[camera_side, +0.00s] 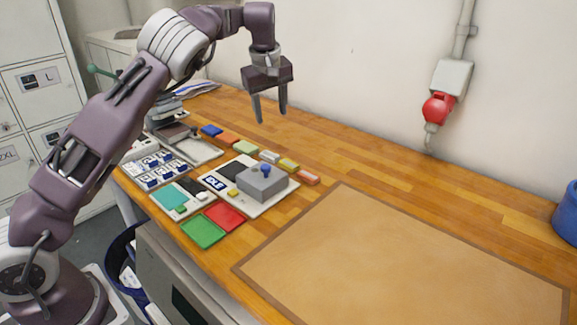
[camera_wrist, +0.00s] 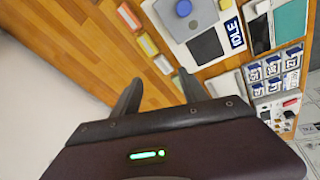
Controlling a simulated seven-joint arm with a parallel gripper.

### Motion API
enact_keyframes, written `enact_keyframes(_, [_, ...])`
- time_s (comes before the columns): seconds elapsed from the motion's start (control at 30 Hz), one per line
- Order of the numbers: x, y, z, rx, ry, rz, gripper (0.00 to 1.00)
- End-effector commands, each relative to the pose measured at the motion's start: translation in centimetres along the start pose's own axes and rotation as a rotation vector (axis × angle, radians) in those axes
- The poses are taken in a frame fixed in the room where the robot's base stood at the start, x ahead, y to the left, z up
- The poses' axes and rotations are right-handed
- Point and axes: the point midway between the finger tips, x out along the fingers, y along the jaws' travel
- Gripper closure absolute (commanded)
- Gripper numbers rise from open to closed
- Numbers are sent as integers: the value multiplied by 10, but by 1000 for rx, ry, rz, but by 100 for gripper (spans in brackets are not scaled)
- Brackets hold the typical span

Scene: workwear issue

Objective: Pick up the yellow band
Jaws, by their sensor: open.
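The yellow band (camera_side: 289,164) looks like a small flat yellow strip on the wooden table, in a row between a pale strip and an orange strip. In the wrist view the yellow band (camera_wrist: 147,43) lies beyond my fingertips, above the middle of the picture. My gripper (camera_side: 272,117) is open and empty, pointing down, well above the table and behind the row of strips. In the wrist view my gripper (camera_wrist: 158,82) shows two spread fingers with bare wood between them.
An orange strip (camera_side: 308,178) and a pale strip (camera_side: 270,156) flank the yellow one closely. A grey box with a blue knob (camera_side: 263,182) stands nearby on a white panel. A large tan mat (camera_side: 410,260) lies empty at the right. The wood behind the strips is clear.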

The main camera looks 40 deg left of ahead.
Motion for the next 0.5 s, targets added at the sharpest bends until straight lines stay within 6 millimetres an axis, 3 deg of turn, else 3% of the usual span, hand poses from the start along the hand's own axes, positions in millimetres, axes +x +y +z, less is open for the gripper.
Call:
enact_keyframes(0.03, [32, 15, 6, 23, 42, -44, 49])
enact_keyframes(0.1, [66, 31, 18, 52, 86, -83, 49])
enact_keyframes(0.2, [100, 42, 36, 93, 120, -120, 49])
enact_keyframes(0.3, [116, 44, 45, 110, 130, -134, 49])
enact_keyframes(0.5, [144, 39, 41, 112, 131, -137, 49])
